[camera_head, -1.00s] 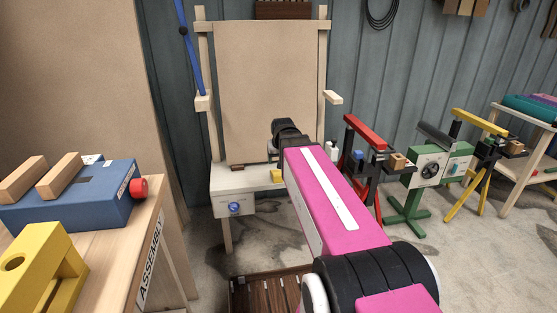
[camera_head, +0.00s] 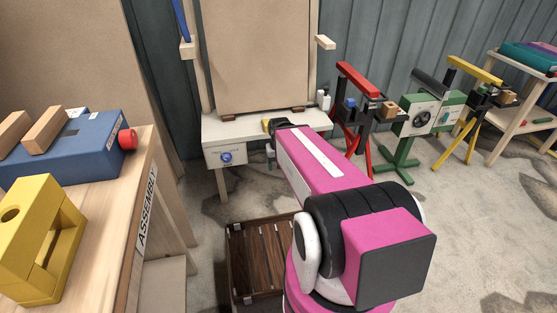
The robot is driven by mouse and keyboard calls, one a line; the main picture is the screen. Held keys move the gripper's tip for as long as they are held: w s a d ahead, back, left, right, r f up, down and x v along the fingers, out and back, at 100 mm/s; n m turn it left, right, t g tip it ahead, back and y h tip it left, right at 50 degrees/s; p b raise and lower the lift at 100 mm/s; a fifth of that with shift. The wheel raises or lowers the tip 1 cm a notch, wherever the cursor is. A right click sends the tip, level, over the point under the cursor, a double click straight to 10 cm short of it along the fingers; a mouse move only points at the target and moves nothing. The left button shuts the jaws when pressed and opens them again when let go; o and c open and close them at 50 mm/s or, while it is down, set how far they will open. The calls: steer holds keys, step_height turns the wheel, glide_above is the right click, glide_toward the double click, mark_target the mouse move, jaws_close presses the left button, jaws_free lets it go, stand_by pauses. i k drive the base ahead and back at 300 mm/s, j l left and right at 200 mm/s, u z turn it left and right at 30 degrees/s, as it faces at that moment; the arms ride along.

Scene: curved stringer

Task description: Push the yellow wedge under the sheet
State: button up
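The large brown sheet (camera_head: 256,55) stands upright on a small white-topped bench (camera_head: 222,131), between two pale wooden posts. Its lower edge sits just above the bench top, near two small brown blocks (camera_head: 297,112). The yellow wedge (camera_head: 266,125) shows only as a small yellow patch on the bench, below the sheet and right beside my gripper. My gripper (camera_head: 276,125) is at the far end of my pink arm, low over the bench's front. My arm hides its fingers, so I cannot tell whether it touches the wedge or is open.
A blue knob (camera_head: 226,157) sits on the bench front. Red (camera_head: 358,80), green (camera_head: 415,115) and yellow (camera_head: 470,67) stands are at the right. A wooden assembly table (camera_head: 124,190) with blue and yellow fixtures is at the left. A slatted dark crate (camera_head: 252,262) lies on the floor.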

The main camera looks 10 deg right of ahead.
mark_target(266, 121)
steer(key=k+l+u, duration=0.5)
steer(key=l+u, duration=0.25)
steer(key=k+l+u, duration=0.35)
steer(key=i+j, duration=0.05)
